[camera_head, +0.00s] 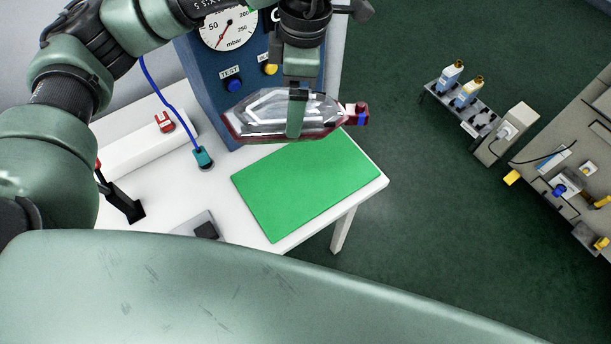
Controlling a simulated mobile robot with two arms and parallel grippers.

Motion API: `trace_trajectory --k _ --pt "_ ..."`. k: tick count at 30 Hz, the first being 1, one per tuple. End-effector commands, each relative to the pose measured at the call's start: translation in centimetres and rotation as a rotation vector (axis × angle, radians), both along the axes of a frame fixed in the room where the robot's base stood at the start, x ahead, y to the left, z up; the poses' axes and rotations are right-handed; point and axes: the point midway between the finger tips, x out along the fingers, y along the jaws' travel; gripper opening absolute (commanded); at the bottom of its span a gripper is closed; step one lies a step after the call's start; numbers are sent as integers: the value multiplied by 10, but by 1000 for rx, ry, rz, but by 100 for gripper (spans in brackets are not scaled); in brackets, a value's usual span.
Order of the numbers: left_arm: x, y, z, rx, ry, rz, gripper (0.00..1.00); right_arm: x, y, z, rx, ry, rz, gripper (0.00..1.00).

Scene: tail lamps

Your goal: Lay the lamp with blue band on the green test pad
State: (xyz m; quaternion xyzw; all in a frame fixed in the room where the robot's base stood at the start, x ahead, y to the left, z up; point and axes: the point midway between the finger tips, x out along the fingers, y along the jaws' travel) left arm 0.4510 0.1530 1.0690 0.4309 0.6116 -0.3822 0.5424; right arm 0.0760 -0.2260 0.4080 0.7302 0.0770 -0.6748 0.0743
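The tail lamp (262,113) has a clear body with a dark red rim and a red end at the right that carries a blue band (362,116). It lies roughly level, in the air, with its long side across the view. My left gripper (296,118) comes down from above and is shut on the middle of the lamp; one finger shows in front and the other is hidden. The green test pad (308,187) lies flat and bare on the white table, below and nearer than the lamp in the picture. My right gripper is not in view.
The white table (160,175) carries a blue tester (207,75) with a gauge, a blue hose ending in a fitting (203,157), a white block with a red clip (164,122), and a black stand (125,204). A rack with bottles (462,108) and another bench (575,165) stand at right.

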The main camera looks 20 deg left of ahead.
Motion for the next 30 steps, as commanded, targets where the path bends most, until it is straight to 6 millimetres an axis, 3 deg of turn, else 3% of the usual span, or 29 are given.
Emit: trace_trajectory --k 3,6,12,17,24,30 --pt "7 -8 4 -2 0 265 37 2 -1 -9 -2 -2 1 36" --pt "10 -12 8 -2 0 424 37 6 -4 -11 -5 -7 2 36" --pt "12 -16 5 -1 3 560 37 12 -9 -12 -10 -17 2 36" --pt "10 -17 -30 0 9 567 37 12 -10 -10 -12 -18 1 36" --pt "10 -17 -96 -2 8 566 37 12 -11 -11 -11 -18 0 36" --pt "11 -15 -133 1 3 566 37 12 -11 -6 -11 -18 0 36"
